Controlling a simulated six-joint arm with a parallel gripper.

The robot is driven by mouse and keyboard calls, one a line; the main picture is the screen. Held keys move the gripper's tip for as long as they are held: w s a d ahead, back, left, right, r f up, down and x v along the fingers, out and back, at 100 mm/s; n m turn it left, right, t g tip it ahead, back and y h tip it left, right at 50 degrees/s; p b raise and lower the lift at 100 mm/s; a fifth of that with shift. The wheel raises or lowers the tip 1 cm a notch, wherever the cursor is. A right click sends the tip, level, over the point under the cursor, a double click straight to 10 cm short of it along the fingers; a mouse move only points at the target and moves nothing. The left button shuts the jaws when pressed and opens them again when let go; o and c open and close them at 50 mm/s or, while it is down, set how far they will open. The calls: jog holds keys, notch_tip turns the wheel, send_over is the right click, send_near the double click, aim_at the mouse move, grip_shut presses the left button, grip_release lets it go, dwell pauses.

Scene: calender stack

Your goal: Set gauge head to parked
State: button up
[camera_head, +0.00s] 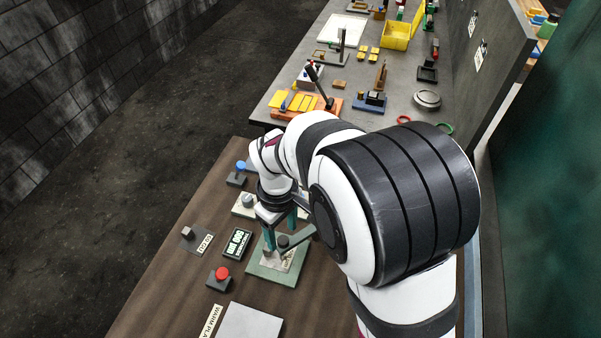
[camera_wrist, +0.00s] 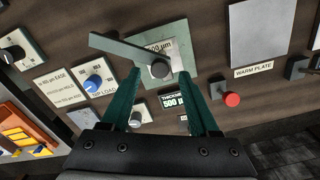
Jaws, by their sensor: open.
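The gauge head is a flat grey bar on a dark round pivot knob, mounted on a pale green plate (camera_head: 262,273) with a small printed panel. In the wrist view the bar (camera_wrist: 118,46) reaches up and left from the knob (camera_wrist: 160,67), and its free end lies beyond the green plate (camera_wrist: 182,32). In the head view the bar (camera_head: 300,238) runs right toward my arm, which hides what lies behind it. My gripper (camera_wrist: 160,74) is open, its teal fingers on either side of the knob in the picture; contact cannot be told. The head view also shows my gripper (camera_head: 280,233) over the plate.
A thickness display (camera_wrist: 173,100) reads 500 µm. A red button (camera_wrist: 231,99), a grey warm plate (camera_wrist: 258,30) and a blue nip load knob (camera_wrist: 92,82) surround the gauge. A second bench with an orange fixture (camera_head: 290,112) stands beyond.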

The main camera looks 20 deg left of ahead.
jog(key=shift+f, duration=1.15)
grip_shut()
dwell(0.5)
